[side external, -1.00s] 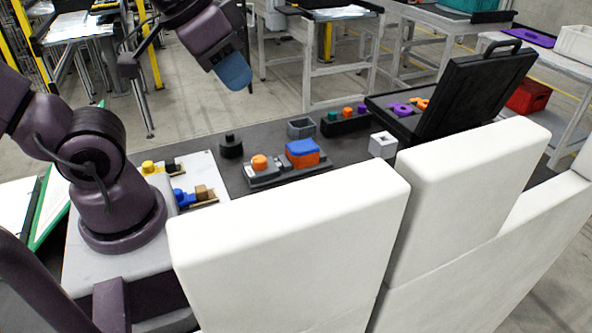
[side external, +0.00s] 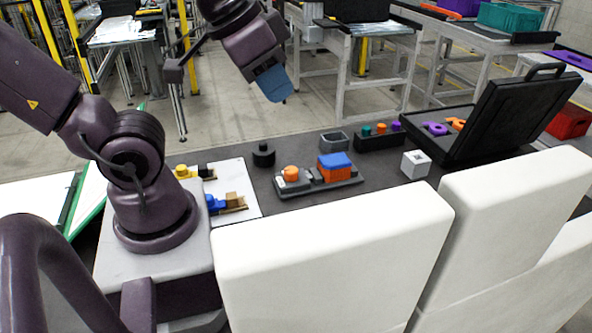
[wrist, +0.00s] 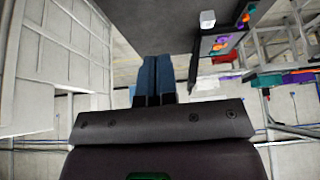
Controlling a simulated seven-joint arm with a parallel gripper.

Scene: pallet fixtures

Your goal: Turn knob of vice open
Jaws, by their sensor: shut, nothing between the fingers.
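A grey vice (side external: 348,184) lies on the dark table in the side external view. An orange round knob (side external: 291,173) sits at its left end. An orange block with a blue top (side external: 335,168) sits in its right part. My gripper (side external: 276,93) has blue fingers pointing down, and is raised well above and behind the vice, touching nothing. In the wrist view the blue fingers (wrist: 155,80) are together with nothing between them. I cannot make out the vice in the wrist view.
A black round part (side external: 263,155) and a grey open bin (side external: 334,141) stand near the vice. A white cube (side external: 416,164) and an open black case (side external: 498,115) are to the right. White padded blocks (side external: 335,260) fill the foreground. A white board (side external: 232,185) lies left.

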